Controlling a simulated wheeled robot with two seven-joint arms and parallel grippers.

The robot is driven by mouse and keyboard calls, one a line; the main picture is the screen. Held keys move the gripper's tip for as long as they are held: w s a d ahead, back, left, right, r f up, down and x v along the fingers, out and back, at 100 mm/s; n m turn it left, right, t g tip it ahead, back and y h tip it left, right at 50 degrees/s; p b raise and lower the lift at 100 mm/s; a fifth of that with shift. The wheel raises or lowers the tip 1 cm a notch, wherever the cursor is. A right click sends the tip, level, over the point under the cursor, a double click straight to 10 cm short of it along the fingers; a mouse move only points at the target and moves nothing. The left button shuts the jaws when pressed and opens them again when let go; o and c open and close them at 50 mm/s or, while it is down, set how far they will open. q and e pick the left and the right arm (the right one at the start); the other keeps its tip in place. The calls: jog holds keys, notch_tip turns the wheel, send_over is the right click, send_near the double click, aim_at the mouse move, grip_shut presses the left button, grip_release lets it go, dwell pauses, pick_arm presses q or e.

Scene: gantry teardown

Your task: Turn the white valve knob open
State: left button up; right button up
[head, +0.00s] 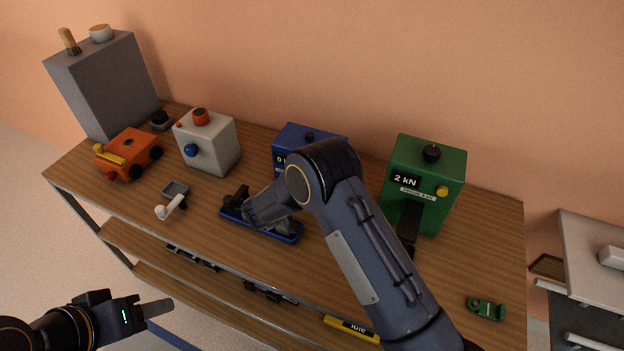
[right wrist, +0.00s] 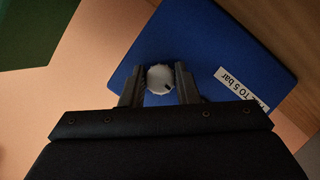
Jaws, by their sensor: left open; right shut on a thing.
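The white valve knob (right wrist: 159,78) shows in the right wrist view on a blue panel (right wrist: 215,48) with a white label ending in "TO 5 bar". My right gripper (right wrist: 159,88) has one finger on each side of the knob and is shut on it. In the head view, my right arm covers the knob and much of the blue box (head: 301,133), which stands at the back of the wooden bench. My left gripper (head: 145,306) is open and empty at the lower left, in front of the bench and away from the box.
A green box (head: 449,165) marked 2 kN stands right of the blue box. A white box (head: 216,142), an orange toy-like cart (head: 130,152) and a grey cabinet (head: 105,85) stand at the left. A blue tray (head: 287,233) lies in front. A small green part (head: 486,308) lies at the right.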

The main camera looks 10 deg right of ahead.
jog(key=shift+f+n+h, duration=0.1)
jog(key=shift+n+h, duration=0.2)
jog(key=shift+n, duration=0.1)
jog(key=o, duration=1)
jog(key=b+v, duration=0.2)
jog(key=v, duration=0.5)
jog(key=shift+s+a+r, duration=0.2)
jog(key=shift+s+a, duration=0.05)
jog(key=shift+a, duration=0.05)
